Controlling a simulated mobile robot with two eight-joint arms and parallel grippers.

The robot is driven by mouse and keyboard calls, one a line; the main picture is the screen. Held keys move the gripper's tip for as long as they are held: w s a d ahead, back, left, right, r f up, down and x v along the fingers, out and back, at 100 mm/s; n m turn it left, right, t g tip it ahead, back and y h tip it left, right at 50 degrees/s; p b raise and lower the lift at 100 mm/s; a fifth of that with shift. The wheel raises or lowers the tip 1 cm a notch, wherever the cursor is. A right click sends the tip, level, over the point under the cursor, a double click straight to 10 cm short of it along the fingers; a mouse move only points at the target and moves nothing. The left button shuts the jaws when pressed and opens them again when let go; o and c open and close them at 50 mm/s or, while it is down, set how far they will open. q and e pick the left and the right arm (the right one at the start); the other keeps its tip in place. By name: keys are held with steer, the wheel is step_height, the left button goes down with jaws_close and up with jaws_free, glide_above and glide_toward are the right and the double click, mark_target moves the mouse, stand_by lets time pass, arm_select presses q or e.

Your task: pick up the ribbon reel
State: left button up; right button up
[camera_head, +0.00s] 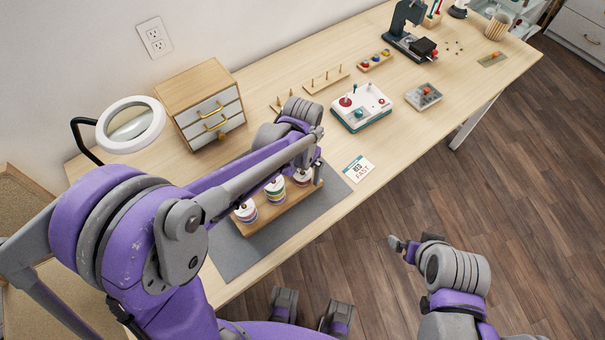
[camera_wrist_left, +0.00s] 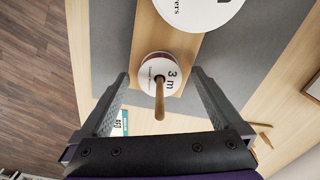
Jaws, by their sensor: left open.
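A small ribbon reel (camera_wrist_left: 158,68) with a white top marked "3 m" and a dark red edge sits on a wooden peg of a board (camera_wrist_left: 150,25) in the left wrist view. My left gripper (camera_wrist_left: 160,76) is open, with one finger on each side of this reel and gaps between. In the head view, reels with white tops, the left one (camera_head: 246,211) and the middle one (camera_head: 275,190), stand on the wooden board (camera_head: 262,224). Another (camera_head: 302,179) is partly hidden by my left wrist. My right gripper (camera_head: 403,247) is off the table's front edge, its jaws unclear.
A grey mat (camera_head: 230,252) lies under the board. A card (camera_head: 358,169) reading "RED FAST" is beside it. A drawer box (camera_head: 203,103) and a ring lamp (camera_head: 130,125) stand behind.

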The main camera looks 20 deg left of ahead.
arm_select(q)
steer(key=c, duration=1.4)
steer(key=shift+r, duration=0.15)
step_height(320, 180, up, 18)
steer(key=p, duration=0.1)
steer(key=shift+p, duration=0.35)
steer(key=shift+f, duration=0.25)
